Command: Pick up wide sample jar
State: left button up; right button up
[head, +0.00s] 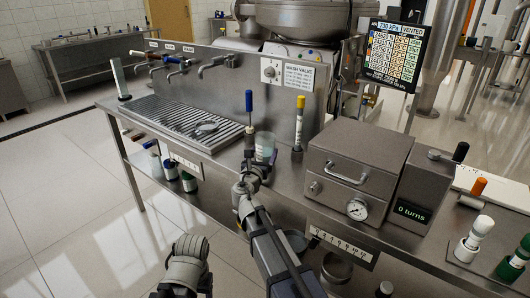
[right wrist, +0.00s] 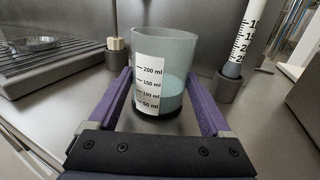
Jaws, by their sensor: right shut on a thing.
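The wide sample jar (head: 265,145) stands on the steel bench in the head view, between the drain grate and the grey box. In the right wrist view the jar (right wrist: 178,62) is clear, with a white scale label marked up to 200 ml and pale blue-green liquid inside. It looks upright. My right gripper (head: 254,168) is at the jar, and its purple fingers (right wrist: 160,100) are shut on the jar from both sides. I cannot tell whether the jar's base touches the bench.
A blue-topped holder (head: 249,103) stands behind the jar, and a yellow-topped tube (head: 299,118) with a scale stands to its right. A drain grate (head: 180,122) with a small dish (head: 207,127) lies left. The grey box (head: 358,165) with a gauge blocks the right.

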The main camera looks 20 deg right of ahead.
grip_shut()
dwell(0.3)
jog(key=shift+r, duration=0.1)
notch_tip(320, 180, up, 10)
jog(key=p, duration=1)
